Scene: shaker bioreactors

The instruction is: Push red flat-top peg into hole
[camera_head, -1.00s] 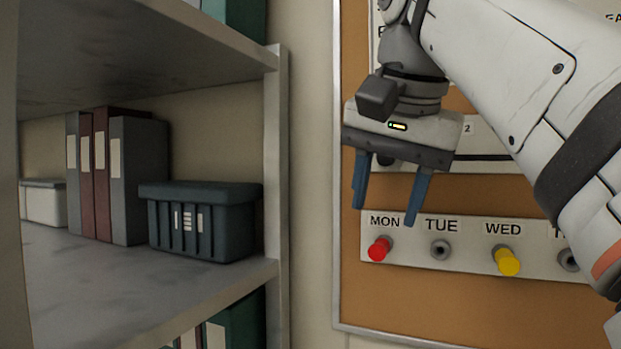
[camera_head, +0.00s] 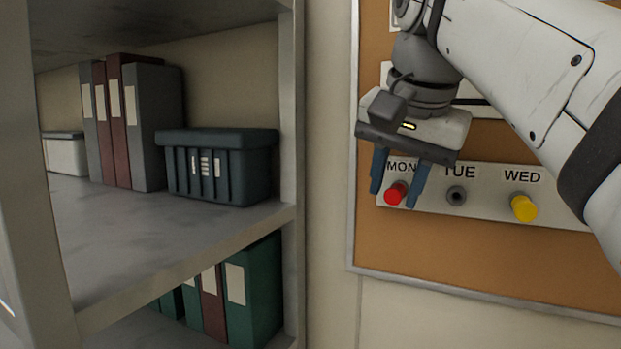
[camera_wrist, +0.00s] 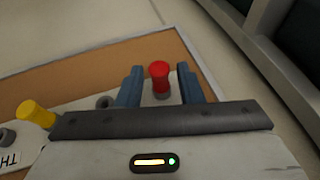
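The red flat-top peg (camera_head: 396,193) sits in the hole under the MON label on the white strip (camera_head: 489,210), standing out from it. In the wrist view the red peg (camera_wrist: 160,76) shows between my two blue fingers, with its grey collar below. My gripper (camera_head: 395,195) is open, with one finger on each side of the peg and gaps visible on both sides. Whether the fingertips reach past the peg's head is hard to tell. The hole under TUE (camera_head: 456,195) is empty. A yellow peg (camera_head: 523,208) sits under WED, and also shows in the wrist view (camera_wrist: 36,115).
The strip is on a cork board (camera_head: 450,245) with a grey frame on the wall. A shelf unit (camera_head: 180,230) with binders and a dark bin (camera_head: 222,168) stands at the left. The space in front of the lower board looks clear.

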